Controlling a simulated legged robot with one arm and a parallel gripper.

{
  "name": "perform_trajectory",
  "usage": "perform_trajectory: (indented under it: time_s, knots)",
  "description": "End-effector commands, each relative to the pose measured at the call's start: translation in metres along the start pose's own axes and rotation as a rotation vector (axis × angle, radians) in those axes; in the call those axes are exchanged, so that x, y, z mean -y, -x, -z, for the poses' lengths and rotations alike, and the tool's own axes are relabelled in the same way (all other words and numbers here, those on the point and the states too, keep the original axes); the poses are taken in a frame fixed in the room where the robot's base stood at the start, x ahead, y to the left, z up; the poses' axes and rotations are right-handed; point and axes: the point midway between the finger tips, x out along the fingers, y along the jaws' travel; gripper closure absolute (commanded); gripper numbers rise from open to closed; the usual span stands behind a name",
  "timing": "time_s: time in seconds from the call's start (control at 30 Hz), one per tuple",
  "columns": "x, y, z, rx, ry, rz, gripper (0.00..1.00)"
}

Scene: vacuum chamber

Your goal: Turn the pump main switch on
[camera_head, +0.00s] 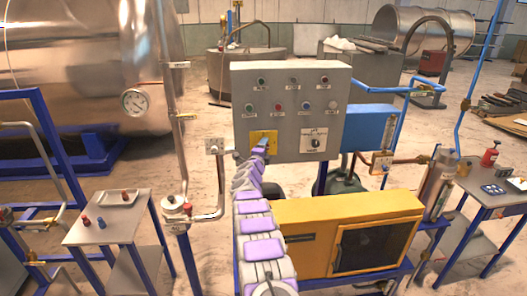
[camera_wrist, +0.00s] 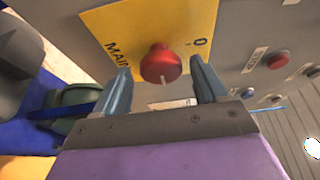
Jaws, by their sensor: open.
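The pump main switch (camera_wrist: 161,65) is a red knob with a light mark on it, on a yellow plate (camera_wrist: 118,24) marked "MAIN" and "0" in the wrist view. In the head view the yellow plate (camera_head: 263,136) is at the lower left of the grey control panel (camera_head: 240,82); the knob there is hidden behind my gripper (camera_head: 260,148). In the wrist view my gripper (camera_wrist: 162,88) is open. Its two blue-grey fingers stand on either side of the red knob, with gaps visible. Whether they touch it I cannot tell.
The panel carries several coloured buttons and a selector dial (camera_head: 314,143). A yellow box (camera_head: 300,212) stands below the panel, and a blue box (camera_head: 371,128) is to its right. Small tables stand at left (camera_head: 95,232) and right (camera_head: 464,183). A large metal tank (camera_head: 85,60) is at left.

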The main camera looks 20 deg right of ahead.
Motion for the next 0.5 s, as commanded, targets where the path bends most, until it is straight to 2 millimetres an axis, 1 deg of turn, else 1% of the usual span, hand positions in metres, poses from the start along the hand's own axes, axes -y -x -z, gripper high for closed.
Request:
perform_trajectory:
  time_s: [0.27,0.5]
  knots:
    - [0.0,0.004,0.0,-0.001,0.003,0.001,0.28]
    - [0.001,0.021,0.0,-0.004,0.004,0.002,0.28]
